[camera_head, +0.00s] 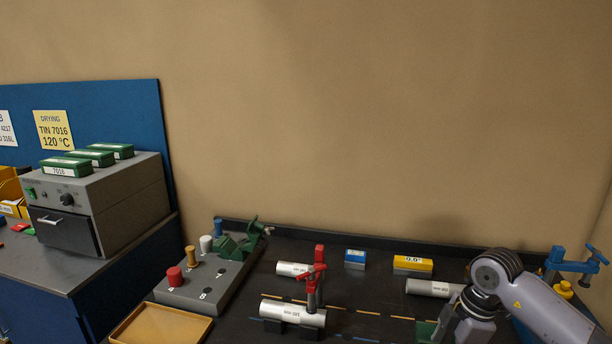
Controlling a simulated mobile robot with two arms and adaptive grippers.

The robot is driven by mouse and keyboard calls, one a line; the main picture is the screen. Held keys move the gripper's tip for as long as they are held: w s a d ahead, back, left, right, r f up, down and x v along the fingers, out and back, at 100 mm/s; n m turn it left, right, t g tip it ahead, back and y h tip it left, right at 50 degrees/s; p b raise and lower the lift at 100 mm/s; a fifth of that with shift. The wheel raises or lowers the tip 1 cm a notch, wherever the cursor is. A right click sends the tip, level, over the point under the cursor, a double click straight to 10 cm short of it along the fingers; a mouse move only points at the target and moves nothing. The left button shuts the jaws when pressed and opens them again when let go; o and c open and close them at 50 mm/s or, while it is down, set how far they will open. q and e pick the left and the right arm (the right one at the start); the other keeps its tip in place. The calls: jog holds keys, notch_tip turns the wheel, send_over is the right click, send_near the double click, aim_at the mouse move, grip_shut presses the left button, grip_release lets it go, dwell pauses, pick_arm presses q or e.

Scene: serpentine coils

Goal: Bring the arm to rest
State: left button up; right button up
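My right arm (545,308) comes in from the lower right, over the right part of the dark workbench (350,318). My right gripper (446,326) shows only in part at the bottom edge, beside a green piece (426,331); its fingers are too dark and cut off to tell open from shut. A silver cylinder (428,287) lies just left of the arm's rounded joint, partly hidden by it. My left arm and gripper are not in view.
A silver cylinder (290,312) rests on black supports under a red clamp (312,282). Another cylinder (292,269) lies behind it. A grey peg block (205,285), tan tray (160,326), blue block (355,258), yellow block (412,265) and blue clamp (570,264) stand around. A grey oven (100,205) stands left.

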jog(key=s+a+r+n+t+y, duration=0.2)
jog(key=a+n+y, duration=0.5)
jog(key=a, duration=1.3)
jog(key=a+r+m+t+y, duration=0.4)
jog(key=r+m+t+y, duration=0.4)
jog(key=r, duration=0.6)
jog(key=w+d+f+m+t+h, duration=0.3)
jog(key=d+m+t+h, duration=0.7)
jog(key=m+h, duration=0.1)
jog(key=s+d+f+m+g+h, duration=0.2)
jog(key=s+d+f+g+h, duration=0.15)
jog(key=f, duration=0.35)
jog(key=s+d+f+m+g+h, duration=0.3)
jog(key=d+f+h, duration=0.15)
jog(key=f, duration=0.25)
jog(key=s+f+n+g+y, duration=0.1)
jog(key=s+f+g, duration=0.5)
jog(key=s, duration=0.5)
jog(key=s+f+n+g+y, duration=0.1)
jog(key=s+f+g, duration=0.5)
jog(key=s, duration=0.4)
notch_tip(320, 180, down, 26)
jog(key=f, duration=0.1)
jog(key=s+d+f+g, duration=0.1)
jog(key=s+d+f, duration=0.1)
jog(key=s+f, duration=1.4)
jog(key=shift+s+d+f, duration=0.15)
jog(key=shift+s+f, duration=0.2)
jog(key=shift+s, duration=0.6)
